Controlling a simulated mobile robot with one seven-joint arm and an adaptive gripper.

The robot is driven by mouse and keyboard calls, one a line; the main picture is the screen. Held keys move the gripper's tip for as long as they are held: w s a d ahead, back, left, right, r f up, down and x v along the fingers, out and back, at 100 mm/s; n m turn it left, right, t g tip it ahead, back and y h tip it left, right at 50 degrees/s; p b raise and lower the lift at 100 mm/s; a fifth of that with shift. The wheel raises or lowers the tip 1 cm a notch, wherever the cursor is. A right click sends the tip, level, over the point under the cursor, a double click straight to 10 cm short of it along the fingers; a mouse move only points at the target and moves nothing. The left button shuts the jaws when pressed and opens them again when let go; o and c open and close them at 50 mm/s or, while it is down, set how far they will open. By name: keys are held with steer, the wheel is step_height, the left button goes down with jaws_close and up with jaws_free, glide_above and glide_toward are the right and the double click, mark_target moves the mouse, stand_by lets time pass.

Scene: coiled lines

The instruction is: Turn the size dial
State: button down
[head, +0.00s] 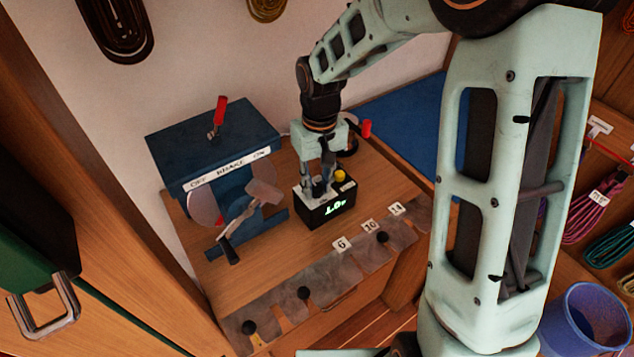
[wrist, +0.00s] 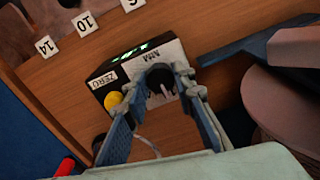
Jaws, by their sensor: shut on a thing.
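The small black box (head: 328,209) stands on the wooden bench, with a lit green display on its front. In the wrist view the same box (wrist: 126,71) has a pale top marked MM and a yellow button (wrist: 113,99) beside a ZERO label. The dark size dial (wrist: 157,84) is on the box top, between my fingers and partly hidden by them. My gripper (head: 319,188) reaches down onto the box from above and is shut on the dial. In the wrist view my fingers (wrist: 163,76) are on both sides of it. I cannot read the display surely.
A blue machine (head: 214,145) with a red lever and a crank stands left of the box. A metal strip (head: 325,279) with notches, dark knobs and tags 6, 10 and 14 runs along the bench front. A blue bucket (head: 584,318) is at lower right.

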mark_target(318, 186)
steer(key=shift+w, duration=0.1)
steer(key=c, duration=1.6)
jaws_free()
steer(key=shift+r, duration=0.15)
step_height(318, 186, up, 12)
steer(key=shift+d, duration=0.15)
